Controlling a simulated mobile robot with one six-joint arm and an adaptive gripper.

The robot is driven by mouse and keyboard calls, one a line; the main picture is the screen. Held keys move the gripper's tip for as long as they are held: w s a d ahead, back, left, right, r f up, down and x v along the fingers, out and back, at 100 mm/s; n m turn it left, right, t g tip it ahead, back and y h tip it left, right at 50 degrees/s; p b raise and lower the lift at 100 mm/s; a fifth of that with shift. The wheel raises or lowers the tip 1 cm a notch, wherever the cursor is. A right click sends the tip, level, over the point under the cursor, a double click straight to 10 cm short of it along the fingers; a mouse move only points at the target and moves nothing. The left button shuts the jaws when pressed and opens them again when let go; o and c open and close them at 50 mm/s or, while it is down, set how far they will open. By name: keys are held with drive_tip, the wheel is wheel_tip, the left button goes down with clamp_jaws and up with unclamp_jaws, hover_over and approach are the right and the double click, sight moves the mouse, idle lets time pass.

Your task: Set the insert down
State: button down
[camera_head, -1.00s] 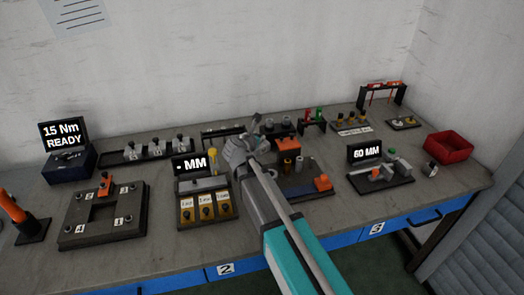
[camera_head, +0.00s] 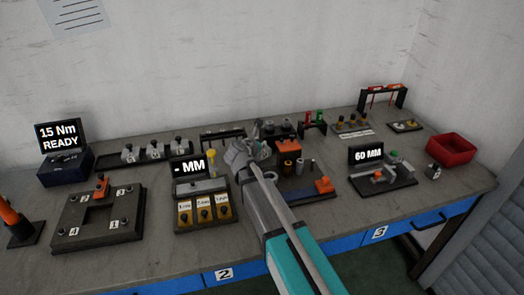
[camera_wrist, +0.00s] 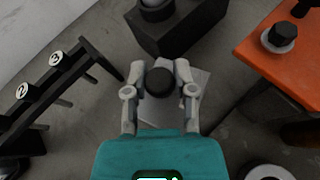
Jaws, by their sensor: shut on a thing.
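My gripper (camera_wrist: 160,88) is closed around a dark round knob (camera_wrist: 160,82), which I take as the top of the insert. A light grey plate or block (camera_wrist: 190,105) shows beneath it; I cannot tell whether it belongs to the insert or lies on the bench. In the head view my gripper (camera_head: 250,152) is over the middle of the bench, right of the "MM" display, and hides what it holds. Whether the insert touches anything below is not clear.
A rack with numbered labels (camera_wrist: 45,82) stands left of my gripper in the wrist view. A dark block (camera_wrist: 180,28) is just ahead and an orange-topped stand (camera_wrist: 285,45) is to the right. A red bin (camera_head: 451,149) sits at the bench's right.

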drive_tip(key=shift+f+b, duration=0.85)
drive_tip(key=shift+f, duration=0.3)
drive_tip(key=shift+f, duration=0.1)
drive_tip(key=shift+c, duration=2.2)
unclamp_jaws()
drive_tip(key=shift+r, duration=0.2)
drive_tip(key=p+v, duration=0.4)
drive_tip(key=v, duration=0.8)
drive_tip(key=shift+p, duration=0.3)
drive_tip(key=shift+f, duration=0.1)
